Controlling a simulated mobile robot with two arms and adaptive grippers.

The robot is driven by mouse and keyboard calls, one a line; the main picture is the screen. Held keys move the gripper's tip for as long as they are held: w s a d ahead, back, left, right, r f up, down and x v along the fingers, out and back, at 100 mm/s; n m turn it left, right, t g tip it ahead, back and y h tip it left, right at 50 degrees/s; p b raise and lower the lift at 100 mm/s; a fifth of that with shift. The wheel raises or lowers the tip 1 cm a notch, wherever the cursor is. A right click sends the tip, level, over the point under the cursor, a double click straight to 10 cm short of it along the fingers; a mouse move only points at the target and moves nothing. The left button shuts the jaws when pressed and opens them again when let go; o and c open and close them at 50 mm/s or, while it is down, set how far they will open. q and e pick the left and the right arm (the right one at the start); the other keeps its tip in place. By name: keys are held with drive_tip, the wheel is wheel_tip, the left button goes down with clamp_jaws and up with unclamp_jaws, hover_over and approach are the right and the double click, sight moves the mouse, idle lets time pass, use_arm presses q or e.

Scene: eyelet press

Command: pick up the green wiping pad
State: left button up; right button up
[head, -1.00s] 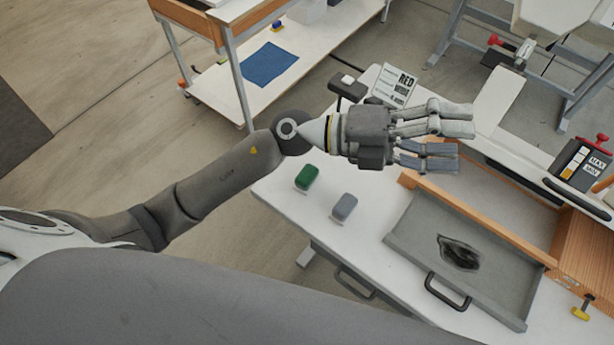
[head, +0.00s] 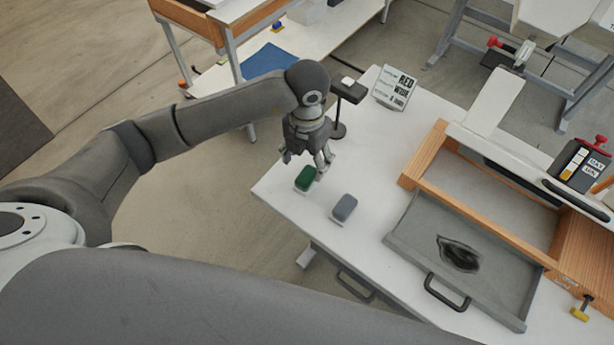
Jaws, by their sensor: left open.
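The green wiping pad (head: 305,179) lies on the white table (head: 285,196) near its left corner. A grey pad (head: 344,208) lies a little to the right and nearer to me, apart from it. My left gripper (head: 304,163) is open and points down, just behind and above the green pad. Its fingers show close to the pad's far edge. I cannot tell whether they touch it. My right gripper is not in view.
A grey tray (head: 408,238) with a dark stain and a handle sits right of the pads, beside a wooden frame (head: 425,150). The tabletop around the pads is clear.

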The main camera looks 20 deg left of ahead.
sight(307, 175)
use_arm(q)
wheel_tip(307, 175, down, 3)
drive_tip(key=shift+r, duration=0.15)
drive_tip(key=shift+f+p, duration=0.35)
drive_tip(key=shift+p, duration=0.05)
wheel_tip(307, 175, down, 4)
drive_tip(key=shift+r+p, duration=0.2)
drive_tip(key=shift+p, duration=0.35)
drive_tip(key=shift+w+f, duration=0.1)
drive_tip(key=shift+f, duration=0.35)
drive_tip(key=c, duration=1.1)
drive_tip(key=shift+r, duration=0.1)
